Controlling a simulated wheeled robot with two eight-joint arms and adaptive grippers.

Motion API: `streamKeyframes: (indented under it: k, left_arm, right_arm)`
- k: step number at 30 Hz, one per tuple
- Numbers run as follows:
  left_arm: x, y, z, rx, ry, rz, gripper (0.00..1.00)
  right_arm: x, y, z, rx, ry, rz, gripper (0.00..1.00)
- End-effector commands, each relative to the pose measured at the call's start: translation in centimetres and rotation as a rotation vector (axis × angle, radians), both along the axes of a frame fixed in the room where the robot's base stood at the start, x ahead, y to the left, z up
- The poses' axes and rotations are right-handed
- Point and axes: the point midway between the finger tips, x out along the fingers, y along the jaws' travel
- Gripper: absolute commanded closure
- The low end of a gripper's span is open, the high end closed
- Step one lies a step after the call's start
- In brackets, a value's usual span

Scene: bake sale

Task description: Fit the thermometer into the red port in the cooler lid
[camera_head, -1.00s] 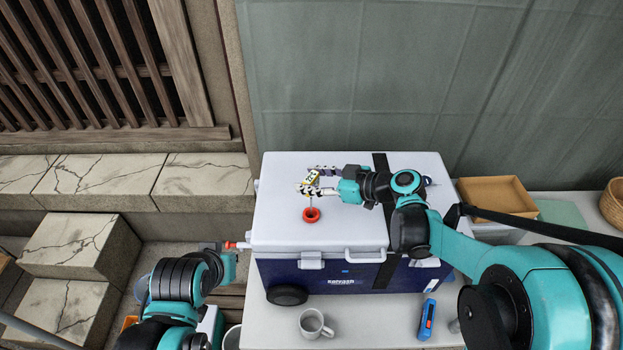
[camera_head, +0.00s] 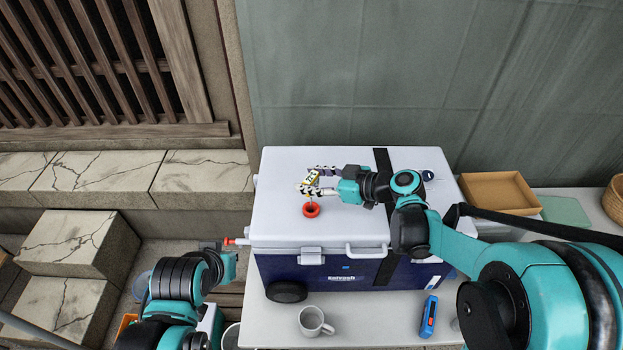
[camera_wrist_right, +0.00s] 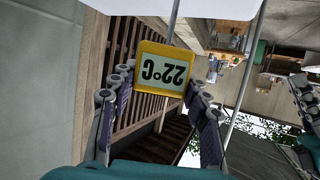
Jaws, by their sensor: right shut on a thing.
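The cooler (camera_head: 280,225) has a white lid and a dark blue body. The red port (camera_head: 311,210) is a ring on its lid. My right gripper (camera_head: 313,184) is shut on the thermometer (camera_head: 312,176), above the port and slightly behind it in the head view. The thermometer has a yellow head; its display reads 22°C upside down between the fingers in the right wrist view (camera_wrist_right: 163,70). Its thin stem is hard to make out in the head view, and I cannot tell whether its tip touches the port. My left gripper (camera_head: 212,246) is left of the cooler, its jaw state unclear.
A black strap (camera_head: 382,160) crosses the lid. A wooden tray (camera_head: 500,190) stands at right. A red-tipped fitting (camera_head: 230,241) sticks out at the cooler's left side.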

Motion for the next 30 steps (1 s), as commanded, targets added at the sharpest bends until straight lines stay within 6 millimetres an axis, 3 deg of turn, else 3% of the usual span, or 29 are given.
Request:
streamKeyframes:
  k: [30]
  left_arm:
    - [0.0,0.0,-2.4,0.0,0.0,0.0,1.0]
  right_arm:
    - [0.0,0.0,-2.7,0.0,0.0,0.0,0.81]
